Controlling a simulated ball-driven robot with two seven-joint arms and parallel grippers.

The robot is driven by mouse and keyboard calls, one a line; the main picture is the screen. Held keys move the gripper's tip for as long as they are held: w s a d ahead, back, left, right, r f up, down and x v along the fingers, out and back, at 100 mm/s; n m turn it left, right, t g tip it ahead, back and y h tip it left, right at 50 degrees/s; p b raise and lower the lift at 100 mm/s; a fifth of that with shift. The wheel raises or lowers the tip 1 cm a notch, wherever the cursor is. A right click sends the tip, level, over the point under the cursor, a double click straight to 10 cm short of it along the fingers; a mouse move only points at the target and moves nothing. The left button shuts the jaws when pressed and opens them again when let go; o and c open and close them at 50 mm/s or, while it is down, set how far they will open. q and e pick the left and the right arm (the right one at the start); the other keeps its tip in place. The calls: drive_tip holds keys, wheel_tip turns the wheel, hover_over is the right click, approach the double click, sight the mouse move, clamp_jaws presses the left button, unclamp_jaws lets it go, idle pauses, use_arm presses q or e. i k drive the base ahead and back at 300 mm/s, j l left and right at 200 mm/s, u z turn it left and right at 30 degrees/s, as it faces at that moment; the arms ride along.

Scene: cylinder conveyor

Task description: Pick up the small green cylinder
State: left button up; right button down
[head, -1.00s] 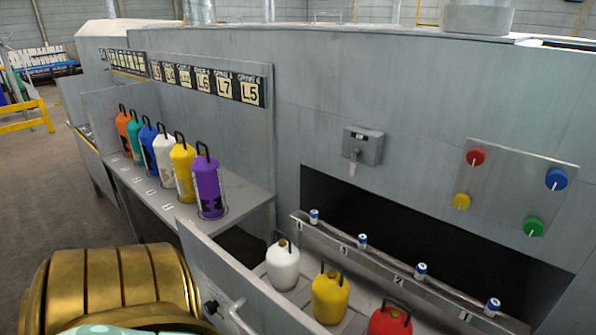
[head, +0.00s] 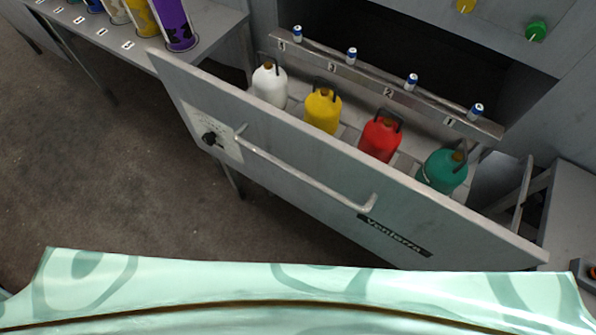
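The small green cylinder (head: 443,170) stands in the open drawer at its right end, in the head view. It is teal-green with a dark handle and a brownish cap, and its lower part is hidden by the drawer's front panel (head: 330,185). It is the last in a row after a red cylinder (head: 380,137), a yellow cylinder (head: 322,110) and a white cylinder (head: 269,85). Neither of my grippers shows in the head view.
The drawer's front panel with its long handle (head: 305,176) stands between me and the cylinders. A shelf (head: 215,32) with tall cylinders is at the upper left. A grey surface (head: 575,205) lies at the right. The floor (head: 100,165) at left is clear.

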sight(445, 169)
drive_tip(key=k+z, duration=0.1)
drive_tip(key=z, duration=1.25)
